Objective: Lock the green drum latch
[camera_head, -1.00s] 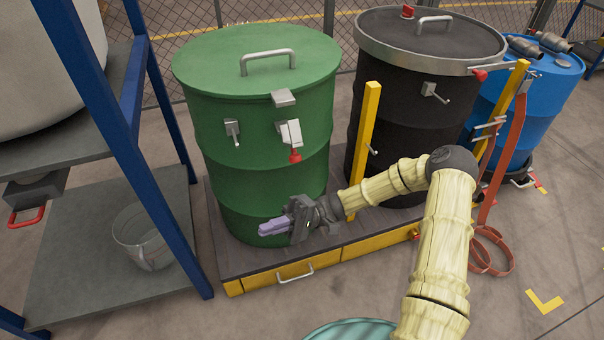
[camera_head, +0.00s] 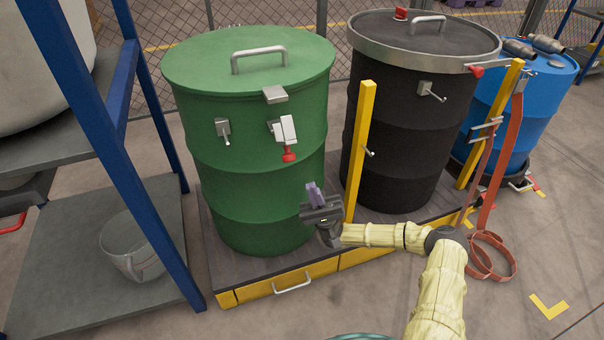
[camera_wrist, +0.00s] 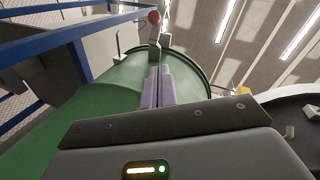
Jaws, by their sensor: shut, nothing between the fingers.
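The green drum (camera_head: 258,190) stands on a low platform, its lid (camera_head: 250,60) on top with a metal handle. Its latch (camera_head: 285,130) is on the drum's upper side, a light metal lever with a red knob (camera_head: 289,155) hanging at its lower end. A metal catch (camera_head: 275,94) sits above it at the lid's rim. My gripper (camera_head: 315,194) is shut and empty, pointing up, below and right of the latch and apart from it. In the wrist view the fingers (camera_wrist: 158,87) point up the green drum (camera_wrist: 115,85), with the red knob (camera_wrist: 154,17) beyond their tips.
A black drum (camera_head: 415,130) stands right of the green one, with a yellow post (camera_head: 360,150) between them near my gripper. A blue rack post (camera_head: 145,200) stands at left, with a clear bucket (camera_head: 130,245) on its lower shelf. A blue drum (camera_head: 530,110) is farther right.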

